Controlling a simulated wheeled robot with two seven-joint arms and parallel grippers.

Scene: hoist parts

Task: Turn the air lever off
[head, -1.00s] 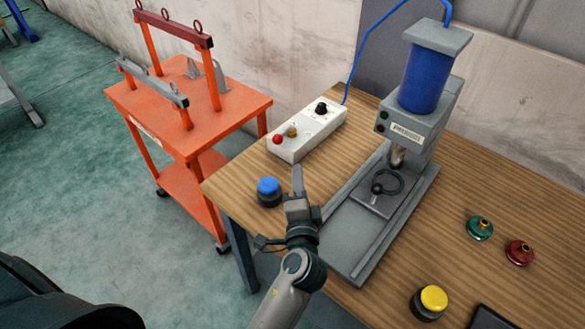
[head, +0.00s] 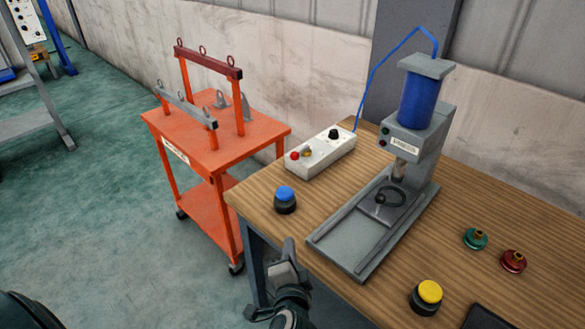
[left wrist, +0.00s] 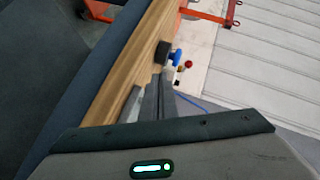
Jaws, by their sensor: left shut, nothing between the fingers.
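A white control box (head: 320,153) lies at the table's back left edge. It carries a red button (head: 295,156), a small brass-coloured lever or knob (head: 307,152) and a black knob (head: 334,134). Which of these is the air lever, and how it is set, is too small to tell. My left gripper (head: 288,248) is shut and empty at the table's front left edge, apart from the box. In the left wrist view its fingers (left wrist: 150,98) point toward the blue button (left wrist: 175,57), with the red button (left wrist: 188,64) beyond. My right gripper is not in view.
A blue-capped button (head: 285,199) stands between my gripper and the box. A press with a blue cylinder (head: 419,98) stands to the right, its air hose (head: 372,66) behind. A yellow button (head: 429,293) and green and red fittings lie right. An orange cart (head: 230,150) stands left.

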